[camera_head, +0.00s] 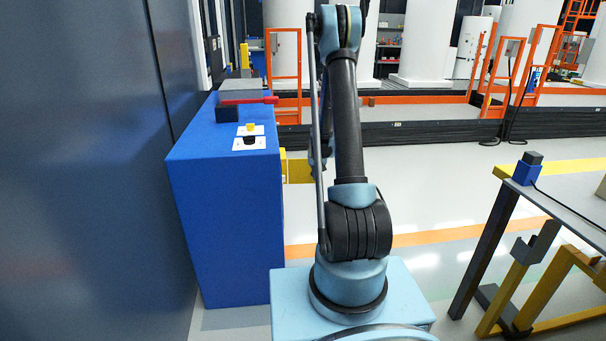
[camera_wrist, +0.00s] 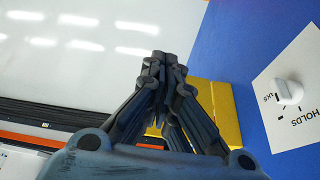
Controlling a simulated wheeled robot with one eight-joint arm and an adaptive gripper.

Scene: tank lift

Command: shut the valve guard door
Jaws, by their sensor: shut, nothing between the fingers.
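A blue cabinet (camera_head: 225,215) stands left of my arm in the head view; it also fills the upper right of the wrist view (camera_wrist: 235,45). A yellow panel (camera_head: 299,171) sticks out from the cabinet's right side and may be the valve guard door. In the wrist view the yellow panel (camera_wrist: 222,108) lies beside the cabinet, partly behind my fingers. Its hinge and opening angle are not clear. My gripper (camera_wrist: 165,62) is shut and empty, close to the panel in the picture; contact cannot be told. In the head view my arm mostly hides the gripper.
A white plate with lettering and a white knob (camera_wrist: 289,92) is on the cabinet. A red bar (camera_head: 247,100) and small plates with yellow and black buttons (camera_head: 250,143) are on its top. A bench (camera_head: 570,200) stands right. Floor between is clear.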

